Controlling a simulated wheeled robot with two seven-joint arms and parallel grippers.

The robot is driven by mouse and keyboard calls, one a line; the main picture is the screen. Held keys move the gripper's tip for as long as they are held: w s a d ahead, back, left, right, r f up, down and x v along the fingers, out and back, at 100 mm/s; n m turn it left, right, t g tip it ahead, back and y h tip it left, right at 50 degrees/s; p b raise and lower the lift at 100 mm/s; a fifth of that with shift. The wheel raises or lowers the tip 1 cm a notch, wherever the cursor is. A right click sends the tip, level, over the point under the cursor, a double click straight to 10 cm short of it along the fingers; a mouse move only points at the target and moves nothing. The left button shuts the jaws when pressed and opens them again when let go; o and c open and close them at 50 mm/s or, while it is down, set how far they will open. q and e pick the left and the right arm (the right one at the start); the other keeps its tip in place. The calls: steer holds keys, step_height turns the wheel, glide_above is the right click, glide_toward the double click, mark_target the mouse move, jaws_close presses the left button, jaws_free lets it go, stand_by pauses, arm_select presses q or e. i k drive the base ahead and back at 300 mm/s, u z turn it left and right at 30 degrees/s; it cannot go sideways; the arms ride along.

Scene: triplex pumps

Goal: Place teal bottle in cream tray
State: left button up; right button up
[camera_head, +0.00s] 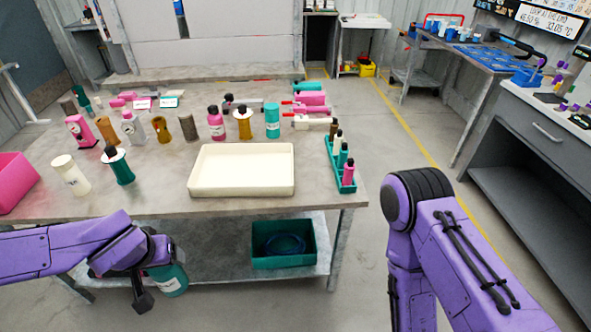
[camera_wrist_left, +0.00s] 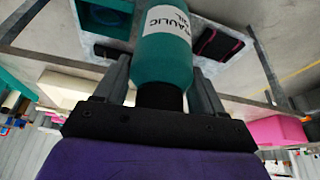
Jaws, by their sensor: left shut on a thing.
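The teal bottle (camera_wrist_left: 163,45) with a white label and black neck is between the fingers of my left gripper (camera_wrist_left: 160,88), which is shut on it. In the head view my left gripper (camera_head: 140,268) is low in front of the table's near edge, with the teal bottle (camera_head: 170,278) partly hidden behind it. The cream tray (camera_head: 242,188) sits empty near the table's front edge, above and right of the gripper. My right arm shows at the right, but its gripper is out of view.
Another teal bottle (camera_head: 119,167) and a cream bottle (camera_head: 70,175) stand left of the tray. Several bottles stand behind it. A green rack (camera_head: 340,165) of small bottles is on its right. A pink bin (camera_head: 14,182) is at the left edge. A teal crate (camera_head: 283,258) is on the lower shelf.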

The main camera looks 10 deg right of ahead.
mark_target(252, 179)
steer(key=z, duration=0.7)
steer(key=i, duration=0.4)
